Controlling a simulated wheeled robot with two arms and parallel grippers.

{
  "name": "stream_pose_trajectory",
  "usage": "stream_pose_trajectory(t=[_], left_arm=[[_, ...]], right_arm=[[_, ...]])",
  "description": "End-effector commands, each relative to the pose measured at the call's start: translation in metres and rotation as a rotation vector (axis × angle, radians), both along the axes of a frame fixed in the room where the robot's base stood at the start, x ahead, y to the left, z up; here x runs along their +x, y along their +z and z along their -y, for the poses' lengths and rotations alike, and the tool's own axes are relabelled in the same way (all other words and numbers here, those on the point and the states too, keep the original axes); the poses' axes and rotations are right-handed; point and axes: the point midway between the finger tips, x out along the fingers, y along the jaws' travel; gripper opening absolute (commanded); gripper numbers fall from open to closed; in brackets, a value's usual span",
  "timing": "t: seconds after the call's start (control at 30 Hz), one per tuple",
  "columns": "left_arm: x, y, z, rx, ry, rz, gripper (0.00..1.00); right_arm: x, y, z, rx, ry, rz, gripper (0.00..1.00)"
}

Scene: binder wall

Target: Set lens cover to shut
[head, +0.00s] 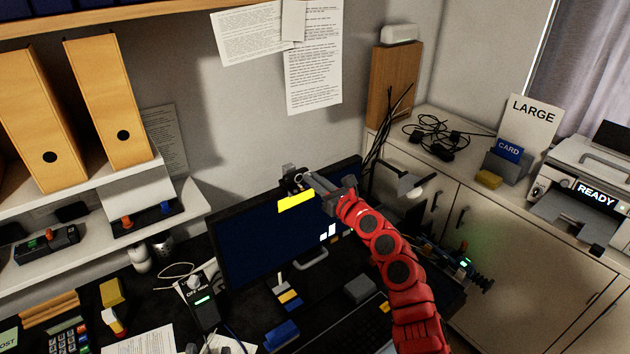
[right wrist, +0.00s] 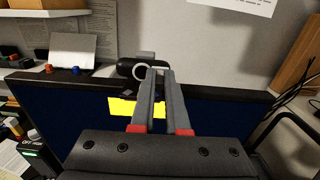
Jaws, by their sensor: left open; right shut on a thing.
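A small dark webcam (head: 288,174) sits on the top edge of the monitor (head: 240,240); it also shows in the right wrist view (right wrist: 126,67). My right gripper (head: 309,180), on the red arm, reaches in from the right and is shut on this piece. In the right wrist view its two grey fingers (right wrist: 158,78) come close together at the tips. They partly hide the piece, so the cover's exact position is unclear. My left gripper is not in view.
A yellow note (head: 296,201) hangs on the monitor just below the webcam. Shelves with orange binders (head: 105,100) stand at the left. The desk below holds several small items. A printer (head: 585,190) and a cable tangle (head: 445,135) sit on the right cabinet.

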Motion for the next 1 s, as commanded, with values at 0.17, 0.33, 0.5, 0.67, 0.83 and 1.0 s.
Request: stream_pose_trajectory(t=[0.17, 0.33, 0.5, 0.67, 0.83, 1.0], left_arm=[[0.0, 0.007, 0.0, 0.0, 0.0, 0.0, 0.5], [0.0, 0.02, 0.0, 0.0, 0.0, 0.0, 0.5], [0.0, 0.017, 0.0, 0.0, 0.0, 0.0, 0.5], [0.0, 0.017, 0.0, 0.0, 0.0, 0.0, 0.5], [0.0, 0.017, 0.0, 0.0, 0.0, 0.0, 0.5], [0.0, 0.017, 0.0, 0.0, 0.0, 0.0, 0.5]], right_arm=[[-0.004, 0.002, -0.007, -0.002, 0.002, -0.001, 0.0], [-0.016, 0.003, -0.023, -0.003, 0.003, 0.001, 0.0], [-0.017, 0.001, -0.023, 0.0, 0.001, 0.002, 0.0], [-0.017, 0.001, -0.023, 0.001, 0.001, 0.002, 0.24], [-0.017, 0.001, -0.023, 0.001, 0.0, 0.001, 0.45], [-0.017, 0.001, -0.023, 0.001, 0.0, 0.001, 0.45]])
